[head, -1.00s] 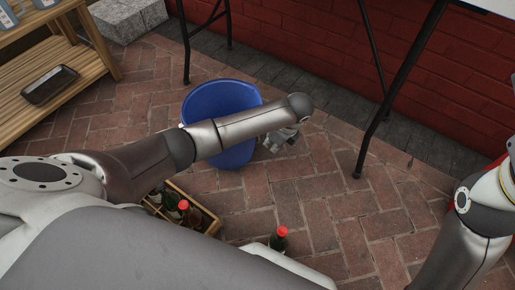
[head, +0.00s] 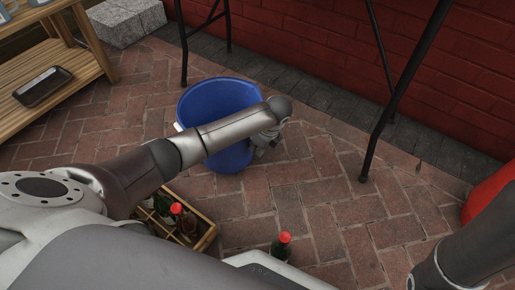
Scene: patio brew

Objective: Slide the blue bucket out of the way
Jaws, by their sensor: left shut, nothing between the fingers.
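The blue bucket (head: 213,96) stands upright on the brick paving, left of the middle of the head view. My left arm crosses in front of it and hides part of its side. My left gripper (head: 261,146) is shut and empty, at the bucket's right side and close to it. I cannot tell whether it touches the wall. My right arm shows at the lower right, but its gripper is out of view.
Black table legs (head: 386,110) stand behind and right of the bucket. A wooden crate (head: 208,236) with bottles and a lone red-capped bottle (head: 281,246) are nearer me. A wooden shelf (head: 88,58) is at left, a red object (head: 488,192) at right. Paving at centre right is clear.

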